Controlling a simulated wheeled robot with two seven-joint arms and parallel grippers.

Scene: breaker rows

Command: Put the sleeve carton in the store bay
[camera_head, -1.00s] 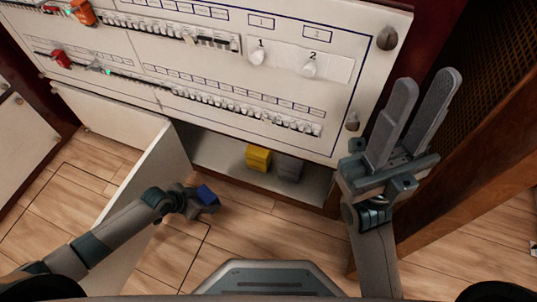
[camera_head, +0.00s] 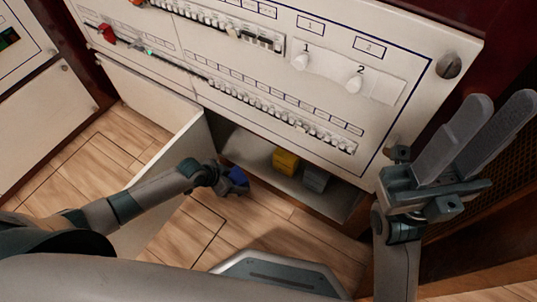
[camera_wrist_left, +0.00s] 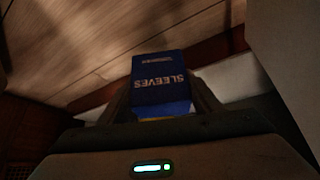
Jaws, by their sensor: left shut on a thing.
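The sleeve carton is a small blue box (camera_head: 238,176) with "SLEEVES" printed on it, which reads upside down in the left wrist view (camera_wrist_left: 160,80). My left gripper (camera_head: 228,181) is shut on it and holds it just in front of the opening of the store bay (camera_head: 338,202). The bay is a low recess under the breaker panel. A yellow box (camera_head: 286,161) and a grey box (camera_head: 315,178) stand inside it. My right gripper (camera_head: 475,138) is open, empty and raised at the right, in front of the cabinet edge.
An open white door (camera_head: 175,180) stands left of the bay, behind my left arm. The breaker panel (camera_head: 270,70) with rows of switches and two knobs rises above. Wooden floor (camera_head: 245,215) lies clear in front. A brown cabinet side is at the right.

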